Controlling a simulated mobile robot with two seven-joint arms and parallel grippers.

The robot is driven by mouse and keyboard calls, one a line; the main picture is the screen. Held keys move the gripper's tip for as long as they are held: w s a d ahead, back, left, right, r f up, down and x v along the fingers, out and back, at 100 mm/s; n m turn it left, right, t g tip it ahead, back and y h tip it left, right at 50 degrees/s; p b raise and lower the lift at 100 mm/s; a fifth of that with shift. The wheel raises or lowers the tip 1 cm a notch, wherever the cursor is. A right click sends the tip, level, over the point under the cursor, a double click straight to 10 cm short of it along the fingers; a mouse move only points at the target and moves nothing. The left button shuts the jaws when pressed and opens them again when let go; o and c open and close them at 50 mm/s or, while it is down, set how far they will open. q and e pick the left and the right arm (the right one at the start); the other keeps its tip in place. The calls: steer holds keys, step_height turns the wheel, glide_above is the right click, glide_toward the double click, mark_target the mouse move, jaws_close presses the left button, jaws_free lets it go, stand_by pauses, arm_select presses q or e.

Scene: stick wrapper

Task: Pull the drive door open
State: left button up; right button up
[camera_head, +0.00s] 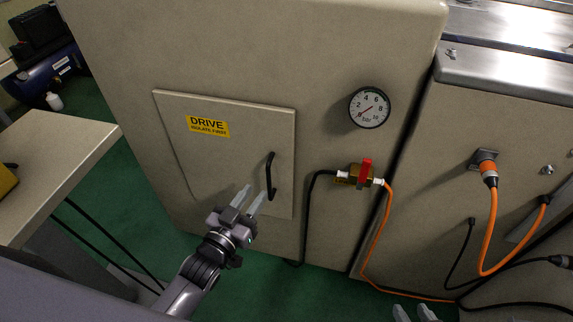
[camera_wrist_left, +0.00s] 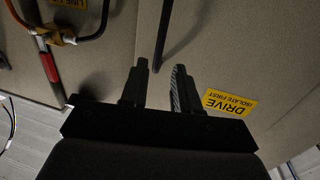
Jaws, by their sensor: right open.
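The drive door (camera_head: 235,160) is a beige panel with a yellow DRIVE label, and it looks shut, flush in the cabinet. Its black bar handle (camera_head: 269,176) is upright near the door's right edge. My left gripper (camera_head: 254,192) is open, with its fingertips just left of and near the handle's lower end. In the left wrist view, the handle (camera_wrist_left: 166,40) lies ahead of the gap between the two open fingers; I cannot tell whether they touch. The DRIVE label (camera_wrist_left: 229,103) shows beside it. My right gripper (camera_head: 414,313) is open at the bottom edge, only its fingertips showing.
A valve with a red lever (camera_head: 366,172) and a pressure gauge (camera_head: 369,107) are right of the door. A black hose (camera_head: 306,215) and orange cables (camera_head: 377,240) hang nearby. A table (camera_head: 60,160) stands left of the door, with green floor between.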

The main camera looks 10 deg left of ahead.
mark_target(268, 177)
arm_select(q)
steer(key=b+x, duration=0.1)
steer(key=x, duration=0.5)
steer(key=shift+w+d, duration=0.15)
steer(key=shift+w, duration=0.05)
steer(key=shift+w+d, duration=0.15)
steer(key=shift+w, duration=0.45)
steer(key=shift+r, duration=0.1)
steer(key=shift+c, duration=0.5)
jaws_close()
